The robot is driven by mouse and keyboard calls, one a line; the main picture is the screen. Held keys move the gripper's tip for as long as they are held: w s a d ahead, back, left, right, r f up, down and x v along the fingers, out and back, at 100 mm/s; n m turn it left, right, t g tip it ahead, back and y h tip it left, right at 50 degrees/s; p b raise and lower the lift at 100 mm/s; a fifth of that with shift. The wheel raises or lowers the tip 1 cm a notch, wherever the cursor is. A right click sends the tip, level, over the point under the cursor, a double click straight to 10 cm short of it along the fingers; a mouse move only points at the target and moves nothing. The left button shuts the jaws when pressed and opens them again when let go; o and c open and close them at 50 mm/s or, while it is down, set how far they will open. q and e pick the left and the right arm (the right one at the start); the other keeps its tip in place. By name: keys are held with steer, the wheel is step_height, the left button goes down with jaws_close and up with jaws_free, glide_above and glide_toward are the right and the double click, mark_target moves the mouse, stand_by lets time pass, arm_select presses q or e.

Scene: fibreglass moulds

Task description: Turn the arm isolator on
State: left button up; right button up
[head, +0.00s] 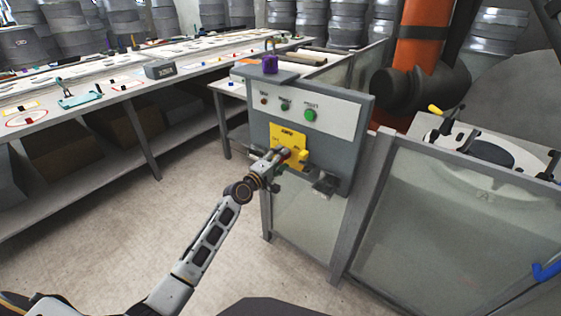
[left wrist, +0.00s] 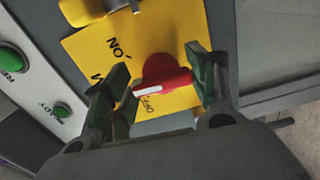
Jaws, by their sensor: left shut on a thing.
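The arm isolator is a red rotary handle (left wrist: 170,80) with a white stripe, set on a yellow plate (head: 288,136) on the front of a grey control box (head: 340,150). The yellow plate also shows in the left wrist view (left wrist: 90,45), with ON and OFF lettering. The white stripe lies close to the OFF lettering. My left gripper (head: 287,156) is at the plate. In the head view the gripper hides most of the handle. My right gripper is not in view.
A yellow part (head: 304,155) sits right beside my left gripper. A green button (head: 310,115) is above the plate. Glazed fence panels (head: 450,220) stand to the right. Open floor lies left of the box.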

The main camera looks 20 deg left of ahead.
arm_select(q)
steer(key=m, duration=0.8)
steer(key=shift+f, duration=0.35)
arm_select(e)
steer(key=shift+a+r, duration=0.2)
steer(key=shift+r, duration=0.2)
arm_select(q)
steer(key=shift+a, duration=0.1)
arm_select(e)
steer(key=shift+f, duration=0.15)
arm_select(q)
steer(key=o, duration=0.9)
steer(key=shift+o, duration=0.5)
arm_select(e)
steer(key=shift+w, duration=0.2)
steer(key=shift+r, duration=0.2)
arm_select(q)
steer(key=shift+r, duration=0.1)
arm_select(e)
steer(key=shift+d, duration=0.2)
